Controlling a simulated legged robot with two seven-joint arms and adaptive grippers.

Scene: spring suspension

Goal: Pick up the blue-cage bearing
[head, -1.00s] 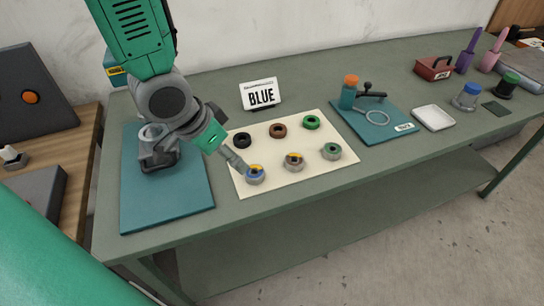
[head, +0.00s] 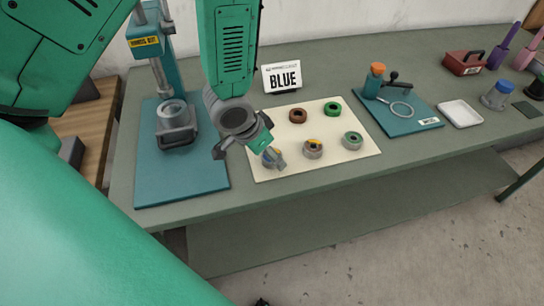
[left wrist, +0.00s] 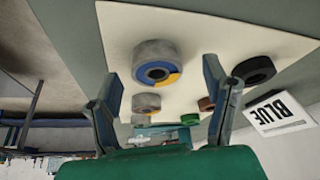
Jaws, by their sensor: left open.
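The blue-cage bearing is a grey ring with a blue and yellow inner band. In the left wrist view the bearing (left wrist: 157,63) lies on the cream mat (left wrist: 215,30), in line with the gap between my fingers and beyond their tips. My left gripper (left wrist: 162,82) is open and empty, one finger on each side of the picture. In the head view my left gripper (head: 275,157) is at the bearing (head: 268,160) and partly hides it. Contact cannot be told. The "BLUE" sign (head: 282,78) stands behind the mat. My right gripper is not in view.
On the mat are a grey bearing with yellow (head: 313,149), a grey-green one (head: 352,141), a brown ring (head: 298,116) and a green ring (head: 333,109). A black ring (left wrist: 254,70) shows in the wrist view. A press (head: 175,120) stands left; a teal board (head: 400,118) lies right.

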